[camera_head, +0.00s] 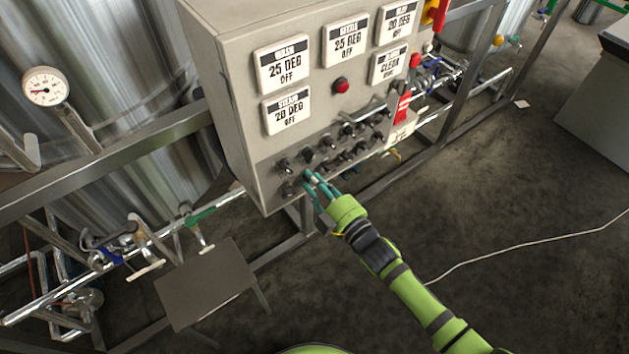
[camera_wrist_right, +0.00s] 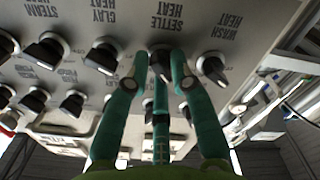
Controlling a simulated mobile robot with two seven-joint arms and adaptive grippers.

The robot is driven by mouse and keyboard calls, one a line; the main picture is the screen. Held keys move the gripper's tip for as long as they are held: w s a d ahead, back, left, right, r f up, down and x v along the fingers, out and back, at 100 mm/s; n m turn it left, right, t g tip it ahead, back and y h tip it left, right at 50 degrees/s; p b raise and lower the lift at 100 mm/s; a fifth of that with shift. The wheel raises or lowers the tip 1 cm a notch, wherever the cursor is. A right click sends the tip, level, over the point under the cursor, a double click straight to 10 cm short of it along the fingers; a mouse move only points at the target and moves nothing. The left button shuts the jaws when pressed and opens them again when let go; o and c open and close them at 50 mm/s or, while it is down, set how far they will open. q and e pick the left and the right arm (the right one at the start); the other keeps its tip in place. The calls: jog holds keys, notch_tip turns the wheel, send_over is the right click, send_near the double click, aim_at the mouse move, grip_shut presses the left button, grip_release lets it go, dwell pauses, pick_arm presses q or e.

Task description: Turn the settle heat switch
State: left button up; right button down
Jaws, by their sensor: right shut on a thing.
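The settle heat switch (camera_wrist_right: 161,67) is a dark knob under the upside-down label SETTLE HEAT in the right wrist view. My right gripper (camera_wrist_right: 160,62) has its teal fingers closed on both sides of it. The knob's exact pointing direction is partly hidden by the fingers. My left gripper is not in view.
The wash heat knob (camera_wrist_right: 212,66) and clay heat knob (camera_wrist_right: 103,55) sit close on either side. Display plates above read OFF, including one of 25 DEG (camera_head: 283,65). A red button (camera_head: 342,85) is on the cabinet. The floor (camera_head: 480,190) at right is mostly open.

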jog(key=shift+w+d+r+m, duration=0.1)
jog(key=shift+r+m, duration=0.05)
jog(key=shift+m, duration=0.8)
jog(key=shift+w+d+r+m, duration=0.1)
jog(key=shift+m, duration=0.85)
jog(key=c, duration=1.2)
grip_release()
jog(key=shift+f, duration=0.1)
jog(key=shift+s+f, duration=0.1)
jog(key=v, duration=1.2)
